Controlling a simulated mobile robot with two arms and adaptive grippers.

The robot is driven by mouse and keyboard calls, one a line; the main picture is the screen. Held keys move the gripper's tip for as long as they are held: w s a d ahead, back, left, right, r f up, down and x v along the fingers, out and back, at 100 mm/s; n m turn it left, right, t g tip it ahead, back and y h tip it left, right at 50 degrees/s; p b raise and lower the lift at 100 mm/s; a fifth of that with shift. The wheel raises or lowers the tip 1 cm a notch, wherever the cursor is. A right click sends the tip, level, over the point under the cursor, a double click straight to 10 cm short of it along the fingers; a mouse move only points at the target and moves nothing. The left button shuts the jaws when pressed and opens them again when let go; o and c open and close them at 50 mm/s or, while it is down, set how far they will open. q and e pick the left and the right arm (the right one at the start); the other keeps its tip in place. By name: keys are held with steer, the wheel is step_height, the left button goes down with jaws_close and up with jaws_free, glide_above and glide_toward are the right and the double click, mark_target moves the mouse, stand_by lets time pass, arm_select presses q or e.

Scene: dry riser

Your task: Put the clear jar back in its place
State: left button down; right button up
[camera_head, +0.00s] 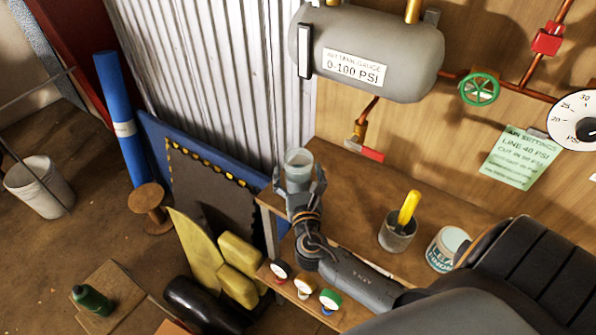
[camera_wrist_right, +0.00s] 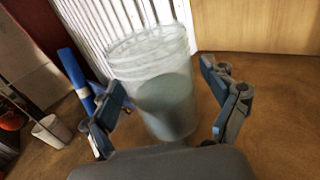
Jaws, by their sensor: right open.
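The clear jar (camera_head: 298,163) stands upright on the left end of the wooden bench top (camera_head: 350,185), near its edge. My right gripper (camera_head: 299,186) is open around the jar, with one finger on each side. In the right wrist view the jar (camera_wrist_right: 155,85) is between the fingers of my right gripper (camera_wrist_right: 165,105), with a gap visible at its right side. The jar is see-through, with a greyish lower part. My left gripper is not in view.
A grey cup (camera_head: 397,235) holding a yellow-handled tool and a labelled can (camera_head: 447,250) stand on the bench to the right. A grey tank (camera_head: 370,50) and a green valve wheel (camera_head: 479,88) are on the wall. Several gauges sit along the bench's front.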

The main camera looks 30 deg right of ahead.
steer(key=b+v, duration=0.2)
steer(key=v, duration=0.9)
steer(key=shift+f, duration=0.15)
steer(key=shift+s+a, duration=0.2)
steer(key=shift+s, duration=0.15)
